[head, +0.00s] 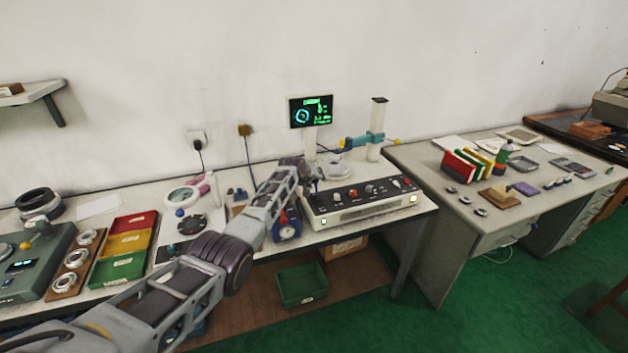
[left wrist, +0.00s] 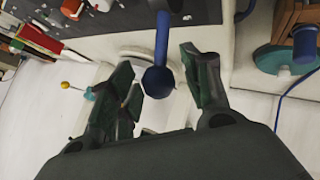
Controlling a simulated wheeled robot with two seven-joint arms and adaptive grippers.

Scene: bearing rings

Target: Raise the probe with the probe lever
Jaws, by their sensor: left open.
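The blue lever with a ball knob (left wrist: 158,81) shows in the left wrist view, its rod running up toward the grey instrument. I take it to be the probe lever. My left gripper (head: 304,170) is at the left end of the instrument box (head: 362,200). Its fingers are open, one on each side of the blue knob in the left wrist view; whether they touch it I cannot tell. The probe column (head: 376,130) stands behind the box with a teal and blue arm (head: 360,141) above a round pale stage (head: 336,170). My right gripper is not in view.
A lit green screen (head: 311,111) stands behind the box. Red, yellow and green trays (head: 125,243) and a wooden ring holder (head: 75,264) lie at left. A second desk (head: 440,187) at right holds books and small parts. A green bin (head: 302,285) sits below the bench.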

